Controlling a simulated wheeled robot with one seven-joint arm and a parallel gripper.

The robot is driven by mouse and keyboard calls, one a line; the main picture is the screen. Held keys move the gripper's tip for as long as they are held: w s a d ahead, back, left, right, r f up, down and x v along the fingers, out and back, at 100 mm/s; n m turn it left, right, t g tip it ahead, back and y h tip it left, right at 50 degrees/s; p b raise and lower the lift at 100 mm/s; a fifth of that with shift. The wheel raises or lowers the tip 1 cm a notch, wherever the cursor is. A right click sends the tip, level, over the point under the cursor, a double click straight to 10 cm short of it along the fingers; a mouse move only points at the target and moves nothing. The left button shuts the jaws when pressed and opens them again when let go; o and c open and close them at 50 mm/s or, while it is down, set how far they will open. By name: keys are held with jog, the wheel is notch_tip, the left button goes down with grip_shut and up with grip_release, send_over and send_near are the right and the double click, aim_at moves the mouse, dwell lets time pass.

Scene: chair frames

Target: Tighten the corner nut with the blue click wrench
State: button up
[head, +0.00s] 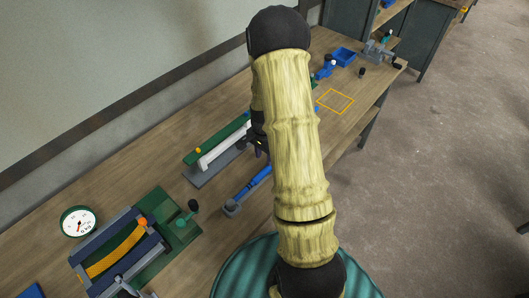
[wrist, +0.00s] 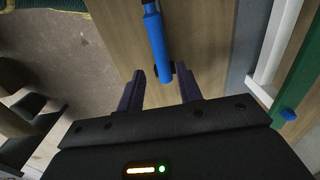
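The blue click wrench (head: 255,181) lies on the wooden bench, with its grey head toward the lower left and its blue handle toward the upper right. In the wrist view the blue handle (wrist: 158,45) runs down from the top edge, its end between my two dark fingertips. My gripper (wrist: 160,72) is open, with gaps on both sides of the handle; whether the fingers are down at handle height I cannot tell. In the head view my gripper (head: 261,148) is partly hidden by my arm, close to the handle's far end. I cannot pick out the corner nut.
A green and white rail fixture (head: 212,156) stands just left of the wrench. A blue clamp frame with a yellow curved part (head: 115,252) and a round dial (head: 79,221) are at lower left. A blue bin (head: 345,56) and an orange-outlined square (head: 335,101) are farther back.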

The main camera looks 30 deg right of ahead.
aim_at(264, 170)
jog(key=shift+f, duration=0.2)
notch_tip(264, 170, down, 8)
jog(key=b, duration=0.6)
jog(key=shift+b, duration=0.3)
jog(key=shift+r, duration=0.15)
jog(key=shift+c, duration=1.2)
grip_shut()
jog(key=shift+r+p, duration=2.15)
jog(key=shift+r, duration=0.45)
